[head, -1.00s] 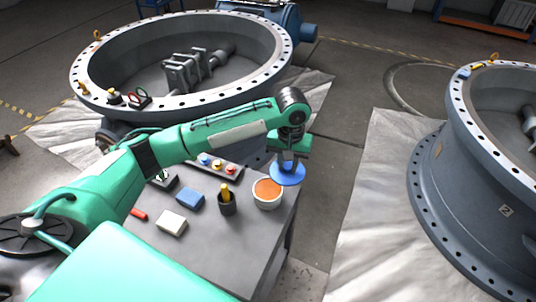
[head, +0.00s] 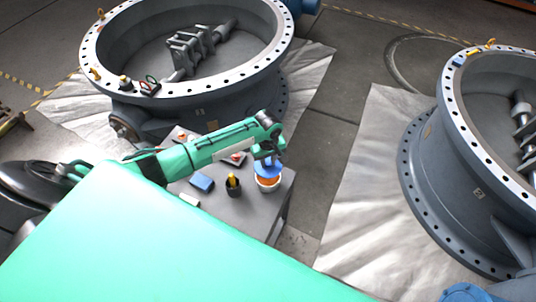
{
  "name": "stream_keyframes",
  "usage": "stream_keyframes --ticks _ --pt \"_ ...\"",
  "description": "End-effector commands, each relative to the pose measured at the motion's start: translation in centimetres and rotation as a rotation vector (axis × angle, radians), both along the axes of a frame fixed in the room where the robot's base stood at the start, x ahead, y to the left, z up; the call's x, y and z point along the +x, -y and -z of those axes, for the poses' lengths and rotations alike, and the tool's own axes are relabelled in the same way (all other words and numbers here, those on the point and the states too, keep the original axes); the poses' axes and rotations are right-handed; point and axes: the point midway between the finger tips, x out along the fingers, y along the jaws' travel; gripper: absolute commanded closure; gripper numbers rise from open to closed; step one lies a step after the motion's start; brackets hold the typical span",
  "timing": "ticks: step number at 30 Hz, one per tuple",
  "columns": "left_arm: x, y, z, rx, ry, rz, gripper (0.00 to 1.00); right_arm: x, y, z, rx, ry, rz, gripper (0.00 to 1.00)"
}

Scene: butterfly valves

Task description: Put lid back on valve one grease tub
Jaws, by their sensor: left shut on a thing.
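My left gripper (head: 267,158) is shut on the round blue lid (head: 264,170) at the right end of the table. The lid is over the far part of the white grease tub (head: 268,188). A strip of orange grease shows between the lid and the tub's near rim, so the lid does not cover the whole opening in this view. I cannot tell whether lid and tub touch. My right gripper is not in view.
The grey table (head: 240,209) also holds a dark cup (head: 233,190) with a yellow-handled tool left of the tub, and a blue block (head: 202,183). A large valve (head: 190,97) stands behind, another valve (head: 430,165) at right. Floor between them is clear.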

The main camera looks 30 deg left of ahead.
Motion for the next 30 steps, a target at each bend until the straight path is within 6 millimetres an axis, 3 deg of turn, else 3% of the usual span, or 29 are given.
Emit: stream_keyframes --ticks 8,22,30 --pt "0.0 -0.1 1.2 0.001 0.001 -0.002 0.96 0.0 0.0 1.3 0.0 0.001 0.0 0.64" --pt "0.0 -0.1 4.7 0.001 0.002 -0.002 0.96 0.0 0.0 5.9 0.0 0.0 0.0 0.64" --pt "0.0 0.0 6.3 0.0 0.0 -0.001 0.96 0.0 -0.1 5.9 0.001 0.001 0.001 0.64"
